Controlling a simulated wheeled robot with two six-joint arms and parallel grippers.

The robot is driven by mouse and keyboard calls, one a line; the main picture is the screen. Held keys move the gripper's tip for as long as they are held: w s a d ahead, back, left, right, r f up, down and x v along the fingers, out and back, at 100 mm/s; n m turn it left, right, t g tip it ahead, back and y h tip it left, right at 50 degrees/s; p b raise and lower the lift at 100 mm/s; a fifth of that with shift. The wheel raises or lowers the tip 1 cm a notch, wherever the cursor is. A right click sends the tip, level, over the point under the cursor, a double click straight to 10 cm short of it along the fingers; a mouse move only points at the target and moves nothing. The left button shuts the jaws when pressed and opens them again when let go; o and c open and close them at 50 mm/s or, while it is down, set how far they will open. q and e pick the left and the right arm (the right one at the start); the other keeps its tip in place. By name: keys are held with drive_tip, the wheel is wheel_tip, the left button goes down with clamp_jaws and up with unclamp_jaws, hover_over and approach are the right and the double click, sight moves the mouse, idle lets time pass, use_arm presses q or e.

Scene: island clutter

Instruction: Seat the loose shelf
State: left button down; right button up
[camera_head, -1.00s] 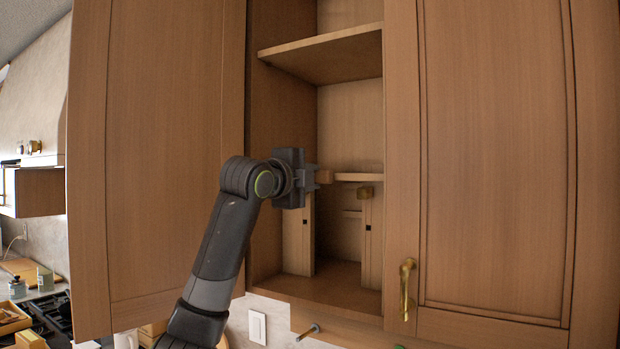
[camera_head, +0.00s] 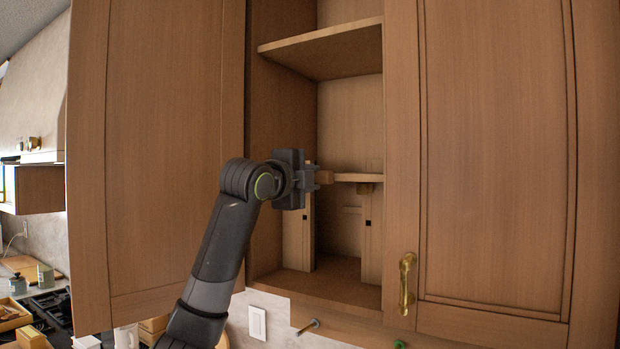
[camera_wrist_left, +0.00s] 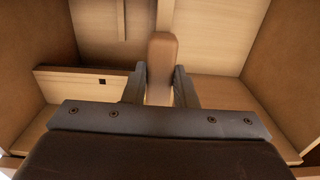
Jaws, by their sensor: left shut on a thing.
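My left gripper (camera_head: 318,177) reaches into the open wall cabinet and is shut on a small wooden block-like piece (camera_head: 326,177). In the left wrist view that piece (camera_wrist_left: 162,62) stands between the two fingers. The loose shelf (camera_head: 356,177) shows as a short, thin light board just right of the fingers, roughly level. Its left part is hidden behind the gripper, so I cannot tell how the held piece joins it. Another upright (camera_head: 304,240) stands at the left. My right gripper is not in view.
A fixed upper shelf (camera_head: 325,52) spans the cabinet above. An open door (camera_head: 160,160) flanks the left, and a door with a brass handle (camera_head: 407,285) flanks the right. A cluttered counter (camera_head: 35,300) lies lower left.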

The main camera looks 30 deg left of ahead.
use_arm(q)
drive_tip(key=shift+r, duration=0.15)
drive_tip(key=c, duration=1.1)
unclamp_jaws()
drive_tip(key=shift+s, duration=0.15)
drive_tip(key=s+a+b, duration=0.1)
drive_tip(key=s+b, duration=0.8)
drive_tip(key=s, duration=0.8)
drive_tip(key=shift+s, duration=0.2)
drive_tip(key=shift+a, duration=0.1)
